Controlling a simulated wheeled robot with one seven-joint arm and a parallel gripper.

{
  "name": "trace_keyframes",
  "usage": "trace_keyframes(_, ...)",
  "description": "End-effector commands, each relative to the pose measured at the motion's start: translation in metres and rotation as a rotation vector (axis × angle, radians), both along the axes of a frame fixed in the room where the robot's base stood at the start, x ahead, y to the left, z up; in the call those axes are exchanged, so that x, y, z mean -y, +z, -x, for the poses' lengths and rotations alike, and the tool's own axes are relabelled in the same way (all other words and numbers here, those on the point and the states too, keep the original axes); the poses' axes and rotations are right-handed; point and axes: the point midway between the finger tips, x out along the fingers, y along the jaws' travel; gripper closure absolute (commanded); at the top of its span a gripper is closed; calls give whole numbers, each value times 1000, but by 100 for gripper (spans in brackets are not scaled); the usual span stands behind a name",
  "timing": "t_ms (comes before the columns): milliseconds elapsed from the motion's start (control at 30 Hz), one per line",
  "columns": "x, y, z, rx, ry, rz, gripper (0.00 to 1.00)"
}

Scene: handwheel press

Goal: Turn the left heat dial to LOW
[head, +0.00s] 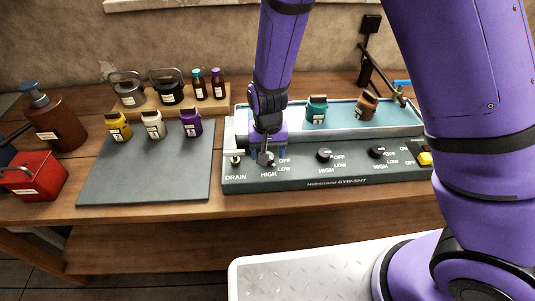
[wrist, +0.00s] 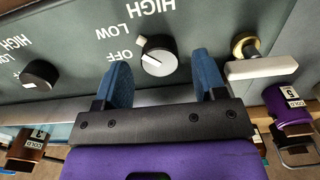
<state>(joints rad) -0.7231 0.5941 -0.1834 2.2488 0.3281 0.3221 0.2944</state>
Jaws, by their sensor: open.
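The left heat dial (head: 267,159) is a black knob on the front panel, partly hidden by my gripper in the head view. In the wrist view the dial (wrist: 160,55) shows whole, with HIGH, LOW and OFF printed around it. Its white mark points towards OFF. A small cream square touches its edge near LOW. My gripper (head: 267,152) reaches down over the dial from above. In the wrist view its two blue fingers (wrist: 162,82) are apart, one to each side of the dial's near edge. I see no clear contact with the dial.
The drain lever (head: 235,158) stands just left of the dial; its white handle (wrist: 262,68) is close to one finger. The middle dial (head: 324,155) and right dial (head: 377,152) sit further right. Jars stand on the grey mat (head: 150,180) and in the blue basin (head: 340,112).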

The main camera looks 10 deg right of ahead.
Motion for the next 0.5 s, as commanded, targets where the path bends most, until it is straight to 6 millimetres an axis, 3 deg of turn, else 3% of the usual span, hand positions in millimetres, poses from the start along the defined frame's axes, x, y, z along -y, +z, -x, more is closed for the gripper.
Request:
trace_keyframes(300, -1, 58, 0, 4, 2, -4, 36)
trace_keyframes(500, -1, 82, 0, 2, 3, -3, 36)
